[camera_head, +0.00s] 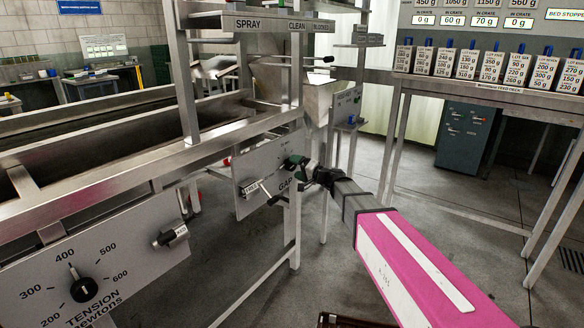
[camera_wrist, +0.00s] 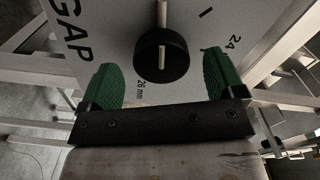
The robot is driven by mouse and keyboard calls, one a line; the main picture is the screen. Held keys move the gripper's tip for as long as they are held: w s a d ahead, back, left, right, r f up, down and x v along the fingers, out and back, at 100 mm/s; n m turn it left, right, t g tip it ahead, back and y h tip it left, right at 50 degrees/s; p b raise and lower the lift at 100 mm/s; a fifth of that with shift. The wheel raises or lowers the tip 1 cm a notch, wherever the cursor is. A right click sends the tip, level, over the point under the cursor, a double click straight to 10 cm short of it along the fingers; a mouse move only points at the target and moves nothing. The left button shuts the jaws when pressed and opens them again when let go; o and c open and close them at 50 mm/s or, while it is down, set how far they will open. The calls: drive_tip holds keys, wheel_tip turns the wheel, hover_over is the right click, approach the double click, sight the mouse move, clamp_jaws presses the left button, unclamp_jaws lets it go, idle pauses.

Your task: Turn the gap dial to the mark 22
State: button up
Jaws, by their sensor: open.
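The gap dial is a round black knob (camera_wrist: 162,58) with a white pointer line, seen in the wrist view on a grey panel (camera_wrist: 120,25) lettered GAP. The line points to the top of the picture. The marks 24 and 26 mm show to the right of and below the knob; I cannot see the number 22. My gripper (camera_wrist: 163,82) is open, its two green fingers on either side of the knob and apart from it. In the head view, my gripper (camera_head: 306,166) is at the right end of the gap panel (camera_head: 262,172), and hides the dial there.
A lever (camera_head: 272,194) stands out from the gap panel just left of my gripper. The tension dial (camera_head: 84,290) is on a nearer panel. A bench with several labelled boxes (camera_head: 465,64) stands at the right. The floor between is clear.

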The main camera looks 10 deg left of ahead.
drive_tip(key=v, duration=0.7)
drive_tip(key=shift+d, duration=0.3)
drive_tip(key=shift+s+f, duration=0.1)
drive_tip(key=shift+s, duration=0.05)
